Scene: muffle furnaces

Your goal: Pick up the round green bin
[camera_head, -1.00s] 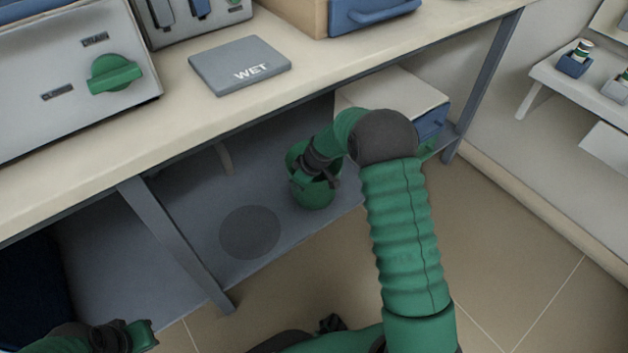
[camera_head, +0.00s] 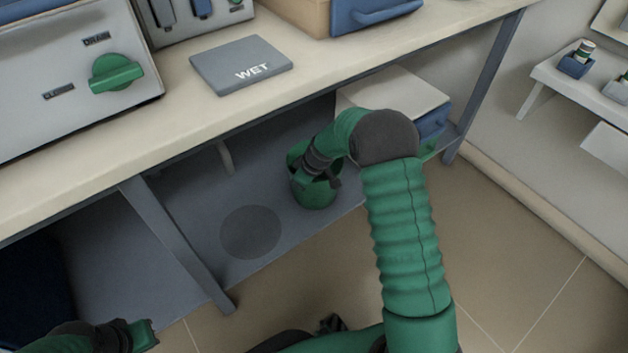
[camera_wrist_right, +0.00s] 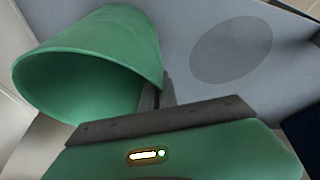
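The round green bin (camera_head: 315,196) stands on the lower shelf under the bench. In the right wrist view the bin (camera_wrist_right: 105,50) is close, its open mouth facing the camera. My right gripper (camera_head: 318,182) is at the bin's rim and hides part of it. A dark finger (camera_wrist_right: 154,95) shows against the bin's side in the wrist view. The other finger is hidden, so I cannot tell if the gripper is closed on the wall. My left gripper (camera_head: 142,336) is at the lower left edge, away from the bin, and only partly visible.
A dark round mark (camera_head: 250,232) lies on the shelf left of the bin. A bench leg (camera_head: 180,245) stands further left. A box with a blue front (camera_head: 432,123) sits behind my right arm. The benchtop (camera_head: 120,125) overhangs the shelf, with a grey WET plate (camera_head: 240,66) on it.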

